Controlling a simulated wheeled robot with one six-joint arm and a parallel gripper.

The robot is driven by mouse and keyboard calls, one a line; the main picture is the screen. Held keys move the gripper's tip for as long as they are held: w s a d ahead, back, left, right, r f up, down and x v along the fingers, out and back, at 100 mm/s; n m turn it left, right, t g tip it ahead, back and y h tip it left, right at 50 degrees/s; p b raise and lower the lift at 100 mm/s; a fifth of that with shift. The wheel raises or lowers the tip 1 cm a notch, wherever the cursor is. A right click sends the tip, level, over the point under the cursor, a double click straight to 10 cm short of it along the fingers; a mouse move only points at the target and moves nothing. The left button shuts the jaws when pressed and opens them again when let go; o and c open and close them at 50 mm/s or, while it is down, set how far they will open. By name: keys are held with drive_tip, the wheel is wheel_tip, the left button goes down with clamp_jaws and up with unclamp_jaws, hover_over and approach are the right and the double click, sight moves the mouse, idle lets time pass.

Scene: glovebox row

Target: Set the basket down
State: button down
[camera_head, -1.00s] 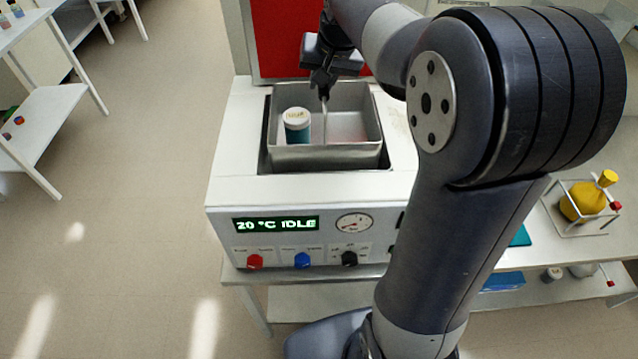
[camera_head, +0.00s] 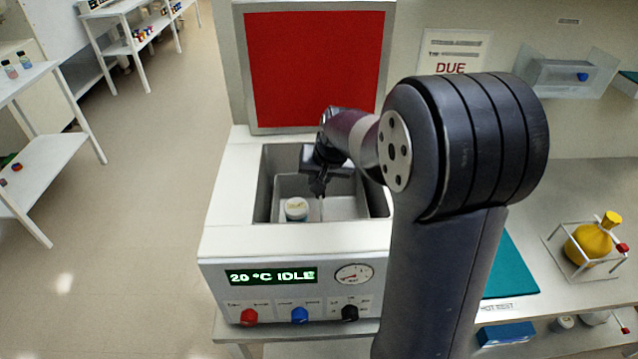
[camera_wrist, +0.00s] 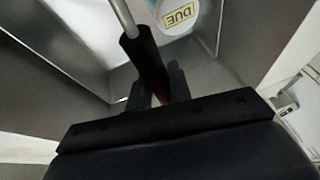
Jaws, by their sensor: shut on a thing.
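The grey metal basket (camera_head: 345,207) is down inside the well of the white bath unit (camera_head: 225,225), its rim below the unit's top. A jar with a white lid (camera_head: 296,207) stands in its left part. My gripper (camera_head: 318,190) is over the basket, shut on its upright handle.
The unit's display (camera_head: 270,276) reads 20 °C IDLE. A raised red panel (camera_head: 315,70) stands behind the well. On the bench at right are a teal mat (camera_head: 512,268) and a yellow flask in a wire stand (camera_head: 588,243).

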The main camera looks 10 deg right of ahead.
drive_tip(key=shift+f, duration=0.8)
drive_tip(key=shift+f, duration=0.2)
drive_tip(key=c, duration=1.8)
unclamp_jaws()
drive_tip(key=shift+f, duration=0.1)
drive_tip(key=o, duration=0.5)
drive_tip(key=shift+s+r, duration=0.1)
drive_tip(key=shift+r, duration=0.5)
drive_tip(key=v, duration=1.1)
drive_tip(key=shift+s+b, duration=0.15)
drive_tip(key=shift+b, duration=0.15)
